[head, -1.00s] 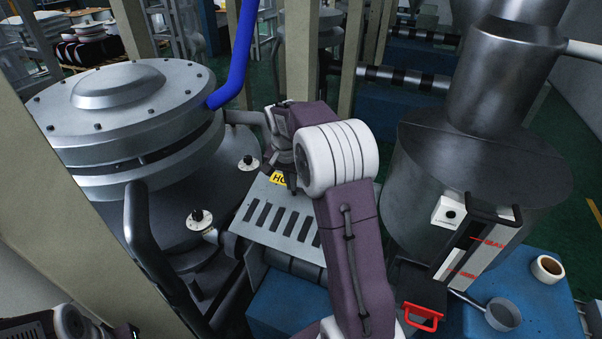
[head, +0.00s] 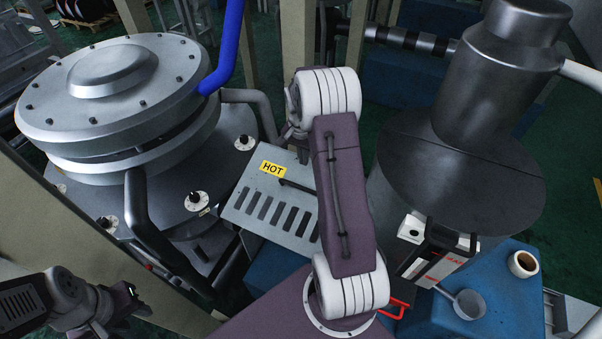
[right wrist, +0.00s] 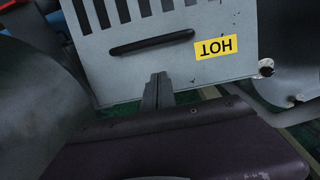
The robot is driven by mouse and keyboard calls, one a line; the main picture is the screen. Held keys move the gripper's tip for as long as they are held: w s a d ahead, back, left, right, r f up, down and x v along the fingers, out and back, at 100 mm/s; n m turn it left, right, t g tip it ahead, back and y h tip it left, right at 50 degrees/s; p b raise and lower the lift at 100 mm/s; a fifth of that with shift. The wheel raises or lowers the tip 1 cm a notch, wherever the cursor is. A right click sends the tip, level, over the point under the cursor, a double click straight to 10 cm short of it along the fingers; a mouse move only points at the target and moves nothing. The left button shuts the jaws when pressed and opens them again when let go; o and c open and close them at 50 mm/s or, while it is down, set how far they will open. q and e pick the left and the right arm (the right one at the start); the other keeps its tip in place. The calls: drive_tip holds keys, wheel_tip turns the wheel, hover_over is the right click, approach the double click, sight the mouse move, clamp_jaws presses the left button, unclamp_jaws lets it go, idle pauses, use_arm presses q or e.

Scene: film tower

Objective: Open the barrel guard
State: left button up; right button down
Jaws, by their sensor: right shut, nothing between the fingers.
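The barrel guard (head: 285,212) is a grey slotted metal cover with a yellow HOT label and a black bar handle (head: 297,187). It lies as a sloping panel between the round silver die and the dark hopper; my right arm hides its right side. In the right wrist view the guard (right wrist: 215,72) fills the top, with its handle (right wrist: 152,42) clear of the fingers. My right gripper (right wrist: 158,80) is shut and empty, its tips close to the guard's label-side edge. My left gripper (head: 130,300) is low at the left, away from the guard; its fingers are unclear.
The silver die (head: 120,90) with a curved dark pipe and a blue hose (head: 226,50) stands left. The dark hopper (head: 455,165) stands right. A tape roll (head: 523,264) and a grey cup (head: 468,304) sit on the blue machine top. A beige post crosses the lower left.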

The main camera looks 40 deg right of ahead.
drive_tip(key=f+p, duration=0.1)
drive_tip(key=f, duration=0.1)
drive_tip(key=a+f+p, duration=0.1)
drive_tip(key=f, duration=0.1)
drive_tip(key=a+f+p, duration=0.1)
drive_tip(key=f, duration=0.1)
drive_tip(key=shift+s+f+p, duration=0.15)
drive_tip(key=shift+s+p, duration=0.2)
drive_tip(key=shift+s, duration=0.05)
drive_tip(key=shift+a+f, duration=0.15)
drive_tip(key=shift+f, duration=0.15)
drive_tip(key=shift+s+f, duration=0.1)
drive_tip(key=shift+f, duration=0.15)
